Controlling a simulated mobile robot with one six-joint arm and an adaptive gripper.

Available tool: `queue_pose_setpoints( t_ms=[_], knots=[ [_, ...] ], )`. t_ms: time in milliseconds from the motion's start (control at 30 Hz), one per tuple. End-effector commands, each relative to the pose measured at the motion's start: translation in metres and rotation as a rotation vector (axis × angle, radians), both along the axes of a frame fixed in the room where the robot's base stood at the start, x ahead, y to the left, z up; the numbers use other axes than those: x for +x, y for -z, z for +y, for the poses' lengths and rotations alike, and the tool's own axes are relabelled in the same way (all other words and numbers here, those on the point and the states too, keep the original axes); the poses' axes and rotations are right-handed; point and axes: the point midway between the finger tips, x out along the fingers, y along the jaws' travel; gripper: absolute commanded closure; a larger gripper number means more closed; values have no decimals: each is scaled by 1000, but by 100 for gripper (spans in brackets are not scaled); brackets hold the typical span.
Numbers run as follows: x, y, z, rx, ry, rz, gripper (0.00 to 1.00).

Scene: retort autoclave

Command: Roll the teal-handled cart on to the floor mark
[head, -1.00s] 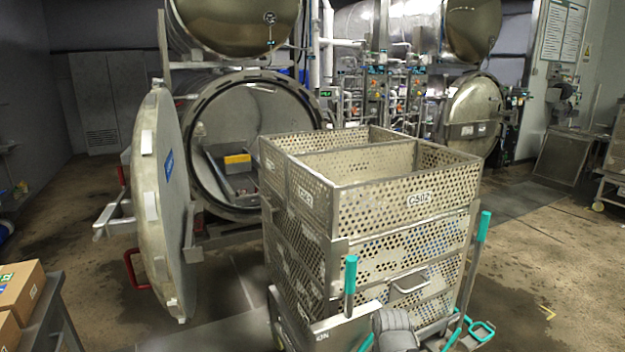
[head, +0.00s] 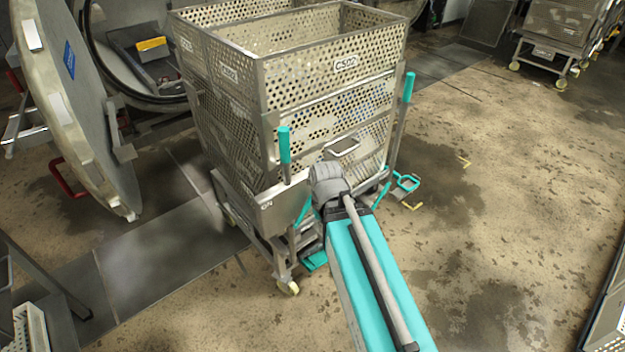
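The teal-handled cart (head: 285,203) stands upright at centre, with stacked perforated metal baskets (head: 345,95) labelled C502 on it. Its two upright teal grips, left (head: 284,146) and right (head: 408,87), rise at the near corners. Yellow corner marks, one farther (head: 464,161) and one nearer (head: 412,206), lie on the floor to the right of the cart; I cannot tell whether more marks lie beneath it. My teal arm reaches from the bottom of the view to the cart's near side. My gripper is hidden beyond the grey joint, so its fingers and any contact do not show.
An open round autoclave door (head: 75,110) stands close on the left, with a red handle (head: 68,178). Another cart (head: 562,30) stands at the upper right. A rack edge (head: 608,320) shows at lower right. The stained floor to the right is mostly clear.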

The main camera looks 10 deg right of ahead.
Motion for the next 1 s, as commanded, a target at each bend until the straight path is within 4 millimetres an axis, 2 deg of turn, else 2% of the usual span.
queue_pose_setpoints(
  t_ms=[267,667,1000],
  knots=[
    [47,37,-8,25,-63,-38,100],
    [145,106,-38,68,-217,-142,100],
    [228,161,-74,81,-342,-241,100]
  ],
)
